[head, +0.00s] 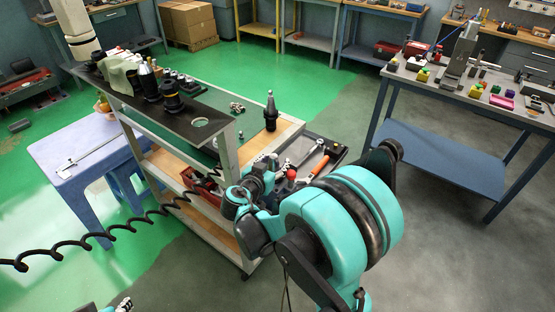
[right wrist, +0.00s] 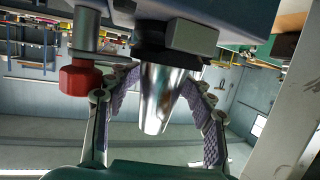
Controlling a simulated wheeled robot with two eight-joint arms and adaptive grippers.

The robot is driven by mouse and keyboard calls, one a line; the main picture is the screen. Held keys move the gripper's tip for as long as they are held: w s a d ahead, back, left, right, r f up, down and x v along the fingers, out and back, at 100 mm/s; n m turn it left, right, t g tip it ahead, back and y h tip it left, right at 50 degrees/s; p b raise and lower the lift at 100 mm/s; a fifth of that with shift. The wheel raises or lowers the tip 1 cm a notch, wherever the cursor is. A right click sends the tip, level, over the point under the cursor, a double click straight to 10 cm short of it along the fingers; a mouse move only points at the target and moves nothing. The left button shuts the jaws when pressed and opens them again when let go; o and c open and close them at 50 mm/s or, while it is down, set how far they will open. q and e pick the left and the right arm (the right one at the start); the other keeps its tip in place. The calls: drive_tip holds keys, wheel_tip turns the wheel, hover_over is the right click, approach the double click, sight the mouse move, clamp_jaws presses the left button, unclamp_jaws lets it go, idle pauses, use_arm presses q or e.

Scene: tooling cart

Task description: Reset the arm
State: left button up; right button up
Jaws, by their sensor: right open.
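My right arm reaches in from the bottom right of the head view, with its wrist end (head: 252,192) beside the near corner of the cart. My right gripper (right wrist: 162,85) is open in the right wrist view, its purple-padded fingers on both sides of a shiny metal taper (right wrist: 158,95). A gap shows on each side of the taper; I cannot tell how deep it lies between the fingers. A dark tool holder with a metal taper (head: 270,110) stands upright on the cart's top. A small part of my left arm (head: 118,306) shows at the bottom left; its jaw state is unclear.
The cart (head: 232,150) carries a black rack plate (head: 215,112) with several holders and a tray with hand tools (head: 318,160). A red part (right wrist: 80,77) is close to the left finger. A blue side table (head: 75,150) and a workbench (head: 440,150) flank the cart.

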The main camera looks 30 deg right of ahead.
drive_tip(key=v, duration=1)
drive_tip(key=s+a+f+n+y, duration=0.2)
drive_tip(key=s+a+n+y, duration=0.2)
drive_tip(key=s+n+y, duration=0.1)
drive_tip(key=s+a+f+n+g+y, duration=0.1)
drive_tip(key=s+a+f+n+y, duration=0.1)
drive_tip(key=s+a+n+y, duration=0.3)
drive_tip(key=s+y, duration=0.1)
drive_tip(key=s, duration=0.3)
drive_tip(key=shift+s+f+n+y, duration=0.25)
drive_tip(key=shift+s+n+y, duration=0.05)
drive_tip(key=shift+n+y, duration=0.1)
